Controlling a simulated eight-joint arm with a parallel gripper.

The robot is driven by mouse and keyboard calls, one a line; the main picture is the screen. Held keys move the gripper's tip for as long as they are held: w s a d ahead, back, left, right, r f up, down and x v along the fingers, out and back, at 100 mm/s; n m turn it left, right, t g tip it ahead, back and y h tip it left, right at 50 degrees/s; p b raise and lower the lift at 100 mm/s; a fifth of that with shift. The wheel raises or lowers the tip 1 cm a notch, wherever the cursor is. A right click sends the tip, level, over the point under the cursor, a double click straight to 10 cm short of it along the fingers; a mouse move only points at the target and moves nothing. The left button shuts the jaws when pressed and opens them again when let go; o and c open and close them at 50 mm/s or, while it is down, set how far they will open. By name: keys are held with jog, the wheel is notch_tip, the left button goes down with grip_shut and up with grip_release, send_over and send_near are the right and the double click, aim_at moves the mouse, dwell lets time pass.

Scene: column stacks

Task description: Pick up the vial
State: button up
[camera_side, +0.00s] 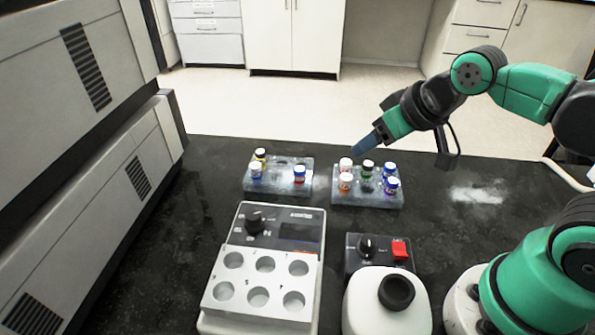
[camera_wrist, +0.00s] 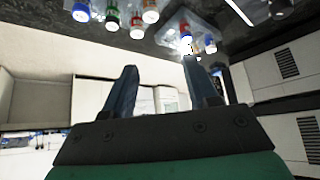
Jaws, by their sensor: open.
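Several small vials with coloured caps stand upright in two clear racks in the side view. The right rack (camera_side: 350,199) holds a green vial (camera_side: 367,169), an orange-labelled vial (camera_side: 345,182), a white vial with a red cap (camera_side: 346,164) and blue-capped vials (camera_side: 391,185). The left rack (camera_side: 262,187) holds a red-and-blue vial (camera_side: 299,174), a blue-and-white vial (camera_side: 256,171) and a yellow-and-dark vial (camera_side: 260,154). My gripper (camera_side: 361,147) is above and behind the right rack, tilted down left. In the wrist view its fingers (camera_wrist: 163,80) are apart and empty.
A block with several round wells (camera_side: 262,282) stands in front of the left rack. A small box with a red switch (camera_side: 400,249) and a white device with a black knob (camera_side: 396,291) stand in front of the right rack. Large grey equipment (camera_side: 60,150) borders the left.

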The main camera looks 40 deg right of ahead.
jog(key=shift+c, duration=0.7)
jog(key=shift+w, duration=0.1)
jog(key=n+g+y, duration=0.2)
jog(key=n+g, duration=0.1)
jog(key=n, duration=0.3)
send_over(347, 162)
jog(key=s+d, duration=0.1)
jog(key=s, duration=0.1)
notch_tip(347, 162, down, 5)
jog(key=shift+d+f, duration=0.15)
jog(key=shift+f, duration=0.05)
jog(key=shift+x, duration=2.9)
jog(key=shift+s, duration=0.15)
grip_shut()
